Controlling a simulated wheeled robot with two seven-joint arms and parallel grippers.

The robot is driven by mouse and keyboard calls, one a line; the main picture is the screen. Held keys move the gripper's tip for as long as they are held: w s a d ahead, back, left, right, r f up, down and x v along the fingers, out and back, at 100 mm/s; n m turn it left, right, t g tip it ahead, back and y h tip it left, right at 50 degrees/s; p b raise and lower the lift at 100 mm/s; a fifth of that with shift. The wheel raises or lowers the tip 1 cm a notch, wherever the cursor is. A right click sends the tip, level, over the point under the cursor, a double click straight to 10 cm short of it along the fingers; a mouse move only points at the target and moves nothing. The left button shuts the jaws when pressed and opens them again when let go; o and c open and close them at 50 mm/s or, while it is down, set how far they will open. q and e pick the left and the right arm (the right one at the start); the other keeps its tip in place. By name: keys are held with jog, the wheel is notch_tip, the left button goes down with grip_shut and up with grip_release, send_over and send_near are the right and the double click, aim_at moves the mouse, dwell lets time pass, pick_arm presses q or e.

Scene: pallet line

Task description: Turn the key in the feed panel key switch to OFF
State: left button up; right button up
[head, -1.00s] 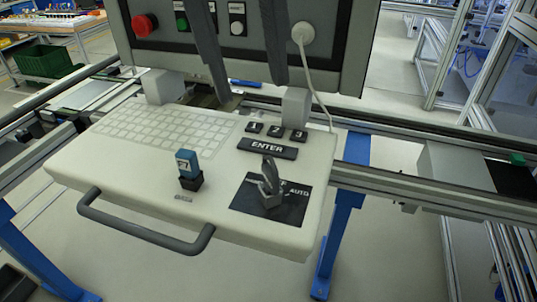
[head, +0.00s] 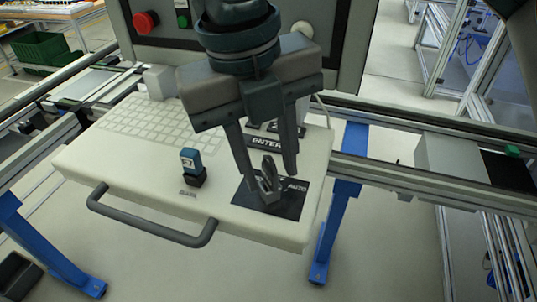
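The key (head: 268,174) stands upright in its switch on a black plate (head: 291,206) at the right front of the pale feed panel (head: 140,185). An AUTO label shows to the right of the key; other markings on the plate are hidden. My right gripper (head: 270,182) reaches down from above with its fingers apart, one on the left of the key and one on the right. The fingers look open around the key; I cannot tell whether either touches it. My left gripper is not in view.
A blue stick (head: 189,160) stands in a socket marked DATA, left of the key. A front handle bar (head: 145,220), keyboard (head: 148,124) and ENTER key (head: 266,142) are close by. A red button (head: 145,21) sits on the upright box behind.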

grip_shut()
jog(key=shift+a, duration=0.1)
dwell(0.3)
